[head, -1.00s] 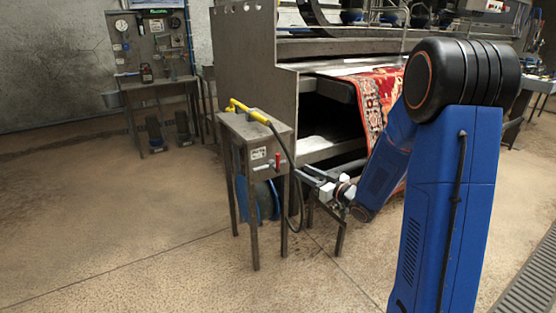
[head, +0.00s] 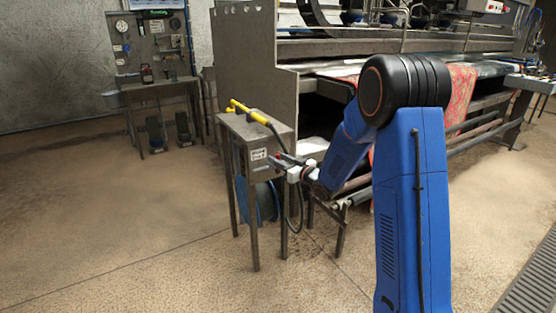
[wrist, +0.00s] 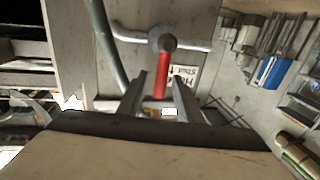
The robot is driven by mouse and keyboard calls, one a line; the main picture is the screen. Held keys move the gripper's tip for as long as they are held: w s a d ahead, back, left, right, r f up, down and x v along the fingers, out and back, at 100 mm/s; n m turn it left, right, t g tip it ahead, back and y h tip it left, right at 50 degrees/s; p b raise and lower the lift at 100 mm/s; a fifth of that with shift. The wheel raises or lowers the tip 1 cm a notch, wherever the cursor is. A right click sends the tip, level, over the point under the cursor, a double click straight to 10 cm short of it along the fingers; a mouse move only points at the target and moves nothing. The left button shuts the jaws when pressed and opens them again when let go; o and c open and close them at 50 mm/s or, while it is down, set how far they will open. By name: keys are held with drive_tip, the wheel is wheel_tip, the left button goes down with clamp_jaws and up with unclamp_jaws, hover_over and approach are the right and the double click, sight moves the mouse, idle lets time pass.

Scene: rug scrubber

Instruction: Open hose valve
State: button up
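The hose valve has a red lever handle (wrist: 162,75) on a metal pipe, which stands out from the side of a grey metal stand (head: 238,128). In the wrist view the lever hangs down from a round hub, beside a printed label. My gripper (wrist: 160,98) is open, and the lever's lower end appears between its two fingers. I cannot tell whether either finger touches it. In the head view my gripper (head: 280,160) is at the stand's right side and largely covers the lever. A yellow-handled hose wand (head: 248,112) lies on the stand's top.
A blue hose reel (head: 258,202) sits under the stand, with a black hose looping down beside my gripper. The large rug machine (head: 246,60) with a red rug (head: 460,95) stands behind and right. The floor at left and front is clear.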

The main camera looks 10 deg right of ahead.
drive_tip(key=shift+w+a, duration=0.1)
drive_tip(key=shift+w, duration=0.05)
clamp_jaws()
drive_tip(key=w+d+f+m+t+h, duration=0.1)
drive_tip(key=d+f+m, duration=0.1)
drive_tip(key=m, duration=0.8)
drive_tip(key=d+f+m+t+h, duration=0.1)
drive_tip(key=d+f+m+t, duration=0.1)
drive_tip(key=m, duration=0.8)
drive_tip(key=shift+w+d+f+h, duration=0.3)
drive_tip(key=shift+w+d+f, duration=0.1)
drive_tip(key=shift+d+f, duration=0.5)
drive_tip(key=shift+f, duration=0.15)
